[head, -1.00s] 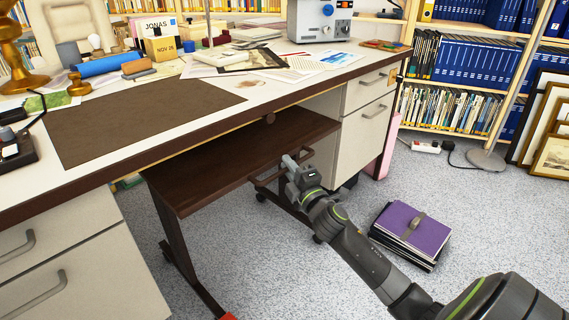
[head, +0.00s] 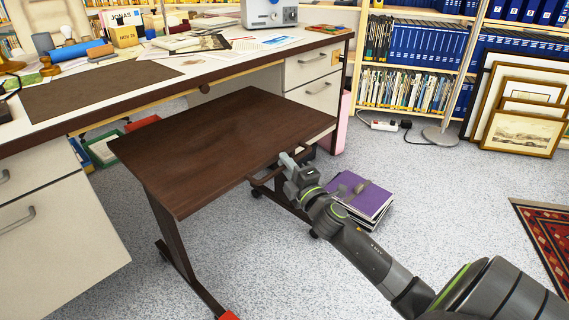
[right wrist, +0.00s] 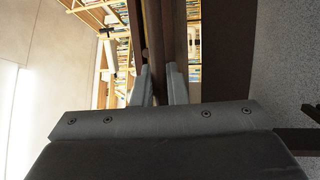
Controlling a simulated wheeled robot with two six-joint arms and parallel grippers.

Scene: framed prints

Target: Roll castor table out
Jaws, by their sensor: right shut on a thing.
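The castor table (head: 225,140) has a dark brown wooden top, dark legs and castors. In the head view it stands in front of the desk (head: 120,98), with its top clear of the kneehole for the most part. A handle bar (head: 263,181) sits at its near right edge. My right gripper (head: 284,164) is shut on this handle. The right wrist view shows the two fingers (right wrist: 158,88) on either side of a dark brown bar. My left gripper is not in view.
Framed prints (head: 522,130) lean by the shelves at the right. A lamp base (head: 440,135) and patterned rug (head: 545,235) are also right. Speckled floor (head: 440,200) between is free.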

